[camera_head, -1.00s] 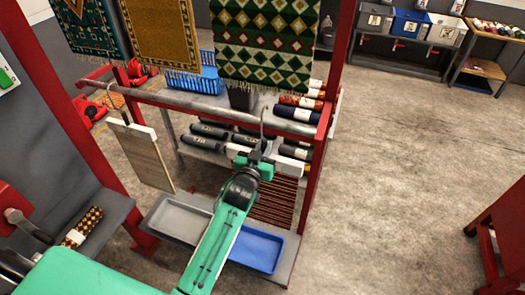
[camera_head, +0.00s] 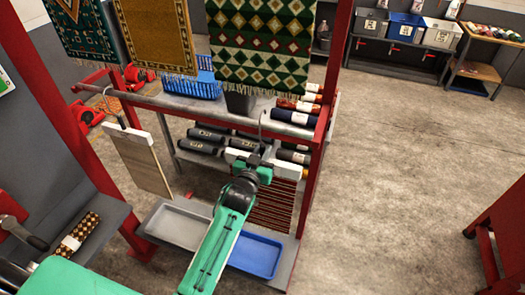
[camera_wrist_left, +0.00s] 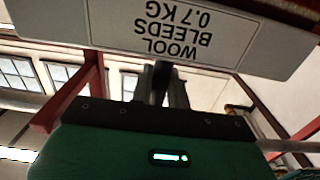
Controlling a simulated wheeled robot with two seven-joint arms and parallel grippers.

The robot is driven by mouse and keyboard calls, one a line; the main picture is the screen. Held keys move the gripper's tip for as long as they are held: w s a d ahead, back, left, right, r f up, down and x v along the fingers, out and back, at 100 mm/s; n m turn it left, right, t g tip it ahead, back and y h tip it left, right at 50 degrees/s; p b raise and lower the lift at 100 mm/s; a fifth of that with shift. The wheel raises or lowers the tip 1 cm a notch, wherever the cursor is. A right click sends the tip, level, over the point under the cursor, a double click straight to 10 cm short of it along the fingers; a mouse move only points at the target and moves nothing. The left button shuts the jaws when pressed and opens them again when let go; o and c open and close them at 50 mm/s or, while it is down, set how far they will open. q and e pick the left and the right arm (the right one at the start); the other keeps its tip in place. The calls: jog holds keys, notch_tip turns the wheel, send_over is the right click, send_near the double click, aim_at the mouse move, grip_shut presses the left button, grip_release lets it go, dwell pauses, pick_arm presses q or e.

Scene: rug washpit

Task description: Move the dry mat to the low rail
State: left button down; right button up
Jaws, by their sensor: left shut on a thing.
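A dark red striped mat (camera_head: 271,207) hangs from a white header bar (camera_head: 290,168) with a thin hook above it. My left gripper (camera_head: 257,163) is shut on this hanger at the header, just below the low grey rail (camera_head: 190,107). The hook overlaps the rail in the head view; I cannot tell whether it rests on it. In the left wrist view the header's label (camera_wrist_left: 180,30) reads "WOOL BLEEDS 0.7 KG", upside down. A plain beige mat (camera_head: 143,163) hangs by its own hook at the rail's left part. Nothing visible marks either mat as dry. My right gripper is not in view.
Patterned rugs (camera_head: 262,45) hang above the low rail. Below stand a grey tray (camera_head: 176,226) and a blue tray (camera_head: 256,254). Rolled rugs (camera_head: 205,140) lie on shelves behind. A red post (camera_head: 325,130) bounds the right side; open floor (camera_head: 400,170) lies beyond.

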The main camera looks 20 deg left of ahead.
pick_arm(q)
jog(key=shift+f+b, duration=0.85)
jog(key=shift+f, duration=0.55)
jog(key=c, duration=1.3)
grip_release()
jog(key=shift+f, duration=0.1)
jog(key=s+b, duration=0.2)
jog(key=s, duration=0.5)
jog(key=s+b, duration=0.2)
jog(key=s, duration=0.4)
jog(key=shift+s+a+b, duration=0.2)
jog(key=shift+s+b, duration=0.1)
jog(key=shift+s, duration=0.1)
